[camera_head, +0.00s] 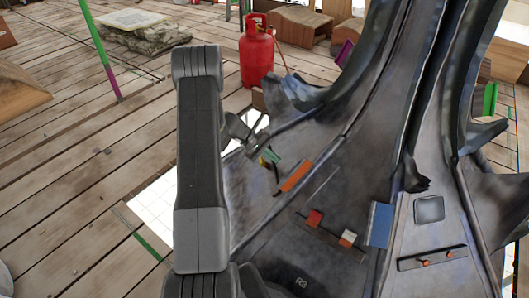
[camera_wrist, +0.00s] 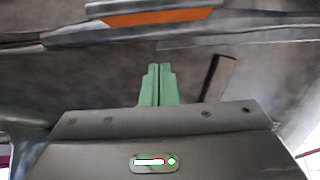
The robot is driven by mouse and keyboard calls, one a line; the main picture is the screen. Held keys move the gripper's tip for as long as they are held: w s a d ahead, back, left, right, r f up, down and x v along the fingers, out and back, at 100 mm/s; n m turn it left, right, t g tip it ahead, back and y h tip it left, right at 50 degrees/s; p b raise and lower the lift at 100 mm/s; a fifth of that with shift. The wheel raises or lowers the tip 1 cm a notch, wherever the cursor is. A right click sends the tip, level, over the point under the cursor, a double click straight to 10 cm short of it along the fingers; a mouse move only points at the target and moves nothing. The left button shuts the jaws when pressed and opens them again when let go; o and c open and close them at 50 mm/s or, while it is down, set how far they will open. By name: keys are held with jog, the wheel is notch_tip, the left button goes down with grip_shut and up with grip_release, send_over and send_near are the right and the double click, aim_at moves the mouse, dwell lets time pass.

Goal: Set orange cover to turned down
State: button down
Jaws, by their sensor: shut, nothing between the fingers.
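The orange cover (camera_head: 296,176) is a narrow orange strip on the dark sloping metal face of the spire in the head view. It also shows as an orange strip with a dark edge near the top of the wrist view (camera_wrist: 160,17). Whether it is up or turned down I cannot tell. My gripper (camera_head: 272,157) is just up and left of the cover in the head view. In the wrist view its green fingers (camera_wrist: 158,84) are together and empty, pointing toward the strip, with a gap between.
A red piece (camera_head: 314,218), a red-and-white piece (camera_head: 347,238) and a blue panel (camera_head: 380,224) sit lower on the metal face. A dark bar (camera_wrist: 219,78) stands right of my fingers. A red gas cylinder (camera_head: 256,52) stands behind on the plank floor (camera_head: 70,160).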

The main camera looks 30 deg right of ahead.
aim_at(294, 175)
jog(key=shift+s+d+f+b, duration=0.15)
jog(key=shift+s+d, duration=0.05)
jog(key=shift+s, duration=0.65)
jog(key=shift+s+d+f+b, duration=0.15)
jog(key=shift+s+d+f, duration=0.1)
jog(key=shift+s, duration=0.55)
jog(key=shift+s+d+f+b, duration=0.1)
jog(key=shift+s+d+b, duration=0.1)
jog(key=shift+s, duration=0.65)
